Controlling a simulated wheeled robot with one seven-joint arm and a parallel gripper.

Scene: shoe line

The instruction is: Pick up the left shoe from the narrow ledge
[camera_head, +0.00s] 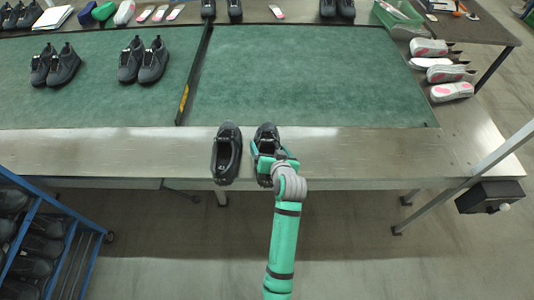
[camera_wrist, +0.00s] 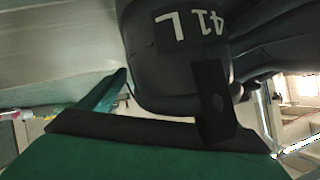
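Two dark shoes stand side by side on the narrow metal ledge in the head view. The right-hand one in the picture (camera_head: 266,136) has my gripper (camera_head: 266,165) at its heel end. In the wrist view this shoe (camera_wrist: 165,75) fills the upper middle, and its heel label reads "41 L", so it is the left shoe. One dark finger overlaps its heel and a teal finger is at its left side. The fingers are apart with the heel around them; whether they press on it I cannot tell. The other shoe (camera_head: 227,153) stands just left, apart from my gripper.
The ledge (camera_head: 370,150) is clear to the right and left of the pair. Behind it lies the green mat (camera_head: 300,75) with a dark divider (camera_head: 195,75). More shoes (camera_head: 143,62) stand on the left mat. A blue rack (camera_head: 55,205) stands at lower left.

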